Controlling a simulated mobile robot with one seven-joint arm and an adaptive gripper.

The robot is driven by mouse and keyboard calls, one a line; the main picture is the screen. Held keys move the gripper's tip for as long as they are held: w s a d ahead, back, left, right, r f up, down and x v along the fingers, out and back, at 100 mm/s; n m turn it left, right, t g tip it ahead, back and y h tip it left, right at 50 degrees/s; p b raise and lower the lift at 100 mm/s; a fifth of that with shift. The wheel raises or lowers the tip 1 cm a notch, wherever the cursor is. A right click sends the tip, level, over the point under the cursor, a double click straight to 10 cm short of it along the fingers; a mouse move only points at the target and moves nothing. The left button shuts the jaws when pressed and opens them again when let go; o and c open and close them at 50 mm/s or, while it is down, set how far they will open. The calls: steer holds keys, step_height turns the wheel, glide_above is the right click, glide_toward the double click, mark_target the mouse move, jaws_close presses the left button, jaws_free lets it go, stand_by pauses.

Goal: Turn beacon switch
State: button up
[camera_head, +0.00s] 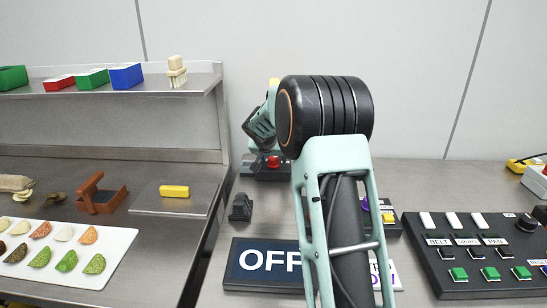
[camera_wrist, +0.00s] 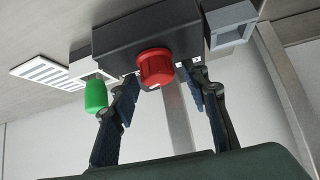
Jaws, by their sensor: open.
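A round red knob (camera_head: 272,162) sits on a dark box (camera_head: 262,171) at the back of the right counter. In the wrist view the red knob (camera_wrist: 155,67) lies between the fingers of my open gripper (camera_wrist: 160,88), with gaps on both sides. The dark box (camera_wrist: 145,35) is behind it. No readable label marks either as the beacon switch. In the head view my gripper (camera_head: 258,137) is just above the box, partly hidden by my arm. Contact with the knob is not visible.
A green knob (camera_wrist: 95,96) is left of my left finger in the wrist view. A small black block (camera_head: 241,207), an OFF sign (camera_head: 262,262) and a panel of green buttons (camera_head: 470,255) are on the counter. A metal shelf (camera_head: 190,82) stands at left.

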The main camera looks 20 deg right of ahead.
steer(key=shift+w+d+f, duration=0.1)
steer(key=shift+w+f, duration=0.05)
steer(key=shift+f, duration=0.05)
jaws_close()
stand_by(0.3)
